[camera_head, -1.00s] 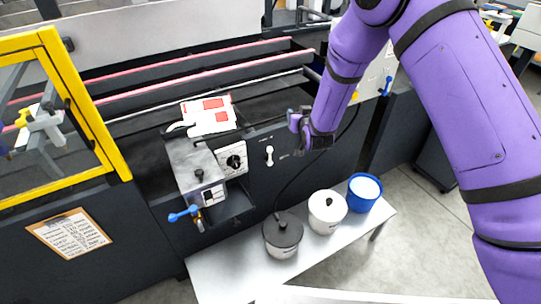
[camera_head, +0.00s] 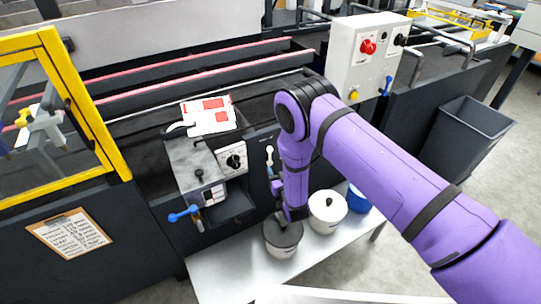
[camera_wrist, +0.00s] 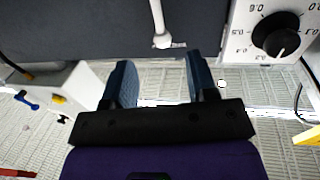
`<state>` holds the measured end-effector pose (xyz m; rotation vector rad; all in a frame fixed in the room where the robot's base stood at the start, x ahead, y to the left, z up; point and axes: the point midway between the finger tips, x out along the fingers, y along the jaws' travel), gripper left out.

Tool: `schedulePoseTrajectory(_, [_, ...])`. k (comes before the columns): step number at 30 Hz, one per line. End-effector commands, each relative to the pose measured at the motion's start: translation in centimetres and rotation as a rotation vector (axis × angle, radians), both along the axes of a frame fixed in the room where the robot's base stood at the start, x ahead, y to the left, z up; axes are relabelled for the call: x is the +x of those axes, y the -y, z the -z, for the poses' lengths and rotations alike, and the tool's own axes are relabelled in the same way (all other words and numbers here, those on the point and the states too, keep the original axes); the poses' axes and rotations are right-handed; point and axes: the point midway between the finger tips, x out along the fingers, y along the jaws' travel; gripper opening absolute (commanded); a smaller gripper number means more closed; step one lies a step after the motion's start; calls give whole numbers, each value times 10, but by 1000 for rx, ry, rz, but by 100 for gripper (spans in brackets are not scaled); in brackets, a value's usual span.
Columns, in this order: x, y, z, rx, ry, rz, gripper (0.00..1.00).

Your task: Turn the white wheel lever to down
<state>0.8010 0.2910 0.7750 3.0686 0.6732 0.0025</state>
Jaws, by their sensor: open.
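The white wheel lever (camera_head: 269,156) is on the dark machine front, right of the dial box, its rounded end upward in the head view. In the wrist view, which shows the dial's figures upside down, the lever (camera_wrist: 158,22) hangs in from the top edge with its knob at the lower end. My gripper (camera_wrist: 158,82) is open and empty, its two blue-grey fingers apart. The lever's knob is beyond the fingertips, roughly in line with the gap, and not touched. In the head view my purple arm reaches down just right of the lever; the fingers are not clear there.
A dial (camera_head: 236,161) is just left of the lever, with a metal glue unit (camera_head: 195,168) beside it. Below, a grey bench (camera_head: 220,272) carries a dark-lidded pot (camera_head: 283,237), a white pot (camera_head: 327,212) and a blue container (camera_head: 357,201). A white control box (camera_head: 352,62) stands at right.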

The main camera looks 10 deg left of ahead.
Motion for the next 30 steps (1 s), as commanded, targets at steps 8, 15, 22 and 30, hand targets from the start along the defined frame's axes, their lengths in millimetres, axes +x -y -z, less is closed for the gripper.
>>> schedulePoseTrajectory(8, [45, -21, 0, 1, 0, 0, 53])
schedulePoseTrajectory(15, [73, -34, -1, 0, 1, 0, 53])
schedulePoseTrajectory(22, [81, -38, -1, 0, -1, 0, 53])
schedulePoseTrajectory(30, [81, -37, -1, 0, -1, 0, 39])
